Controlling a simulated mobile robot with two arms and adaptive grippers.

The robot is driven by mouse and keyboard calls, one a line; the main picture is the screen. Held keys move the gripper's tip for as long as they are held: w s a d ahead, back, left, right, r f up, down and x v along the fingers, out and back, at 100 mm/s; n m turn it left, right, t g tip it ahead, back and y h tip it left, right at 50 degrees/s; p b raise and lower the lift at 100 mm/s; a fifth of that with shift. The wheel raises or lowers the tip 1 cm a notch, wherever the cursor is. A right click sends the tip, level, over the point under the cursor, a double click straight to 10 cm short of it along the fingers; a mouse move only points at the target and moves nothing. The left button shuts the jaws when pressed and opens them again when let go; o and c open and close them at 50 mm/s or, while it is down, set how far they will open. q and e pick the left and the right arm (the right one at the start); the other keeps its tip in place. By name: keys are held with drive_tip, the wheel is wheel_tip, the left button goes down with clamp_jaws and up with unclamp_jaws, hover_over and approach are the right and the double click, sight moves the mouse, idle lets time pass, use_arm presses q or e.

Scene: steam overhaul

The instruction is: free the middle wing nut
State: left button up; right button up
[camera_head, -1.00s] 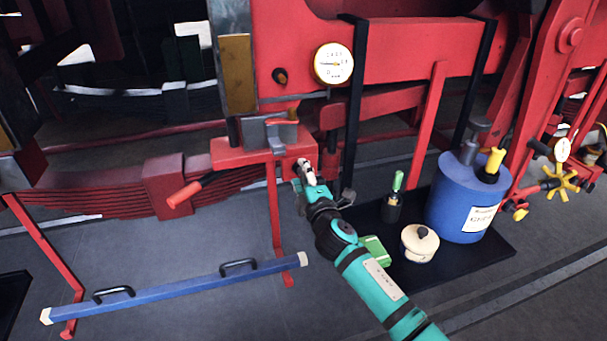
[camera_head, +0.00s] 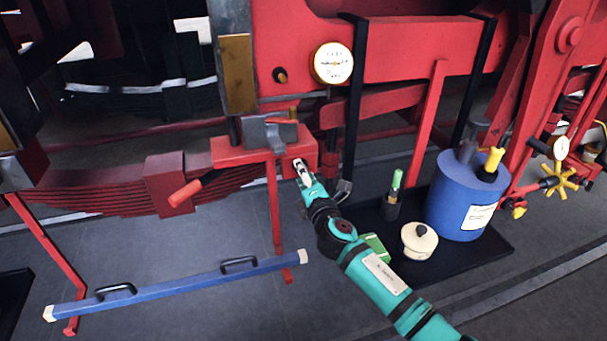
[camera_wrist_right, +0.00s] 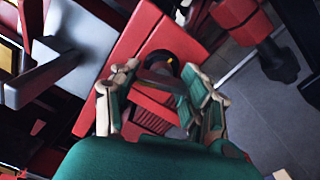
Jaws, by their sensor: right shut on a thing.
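My right gripper (camera_head: 301,166) reaches the right end of the red bracket (camera_head: 240,148) under the grey clamp-like part (camera_head: 268,133). In the right wrist view, my right gripper (camera_wrist_right: 157,100) has its two fingers either side of a dark curved part (camera_wrist_right: 163,68) with a small yellow spot, in front of the red bracket (camera_wrist_right: 128,50). The fingers are closed on a part there; it is mostly hidden and I cannot tell whether it is the middle wing nut. No wing nut shows clearly in either view. My left gripper is not in view.
A black mat (camera_head: 490,250) at the right holds a blue drum (camera_head: 458,205), a cream pot (camera_head: 419,241) and a dark bottle with a green top (camera_head: 394,196). A blue bar with handles (camera_head: 190,288) lies at the lower left. A white gauge (camera_head: 333,62) sits above the bracket.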

drive_tip(key=shift+f, duration=0.2)
drive_tip(key=o, duration=1.2)
drive_tip(key=shift+r, duration=0.1)
drive_tip(key=shift+s, duration=0.1)
drive_tip(key=v, duration=1.2)
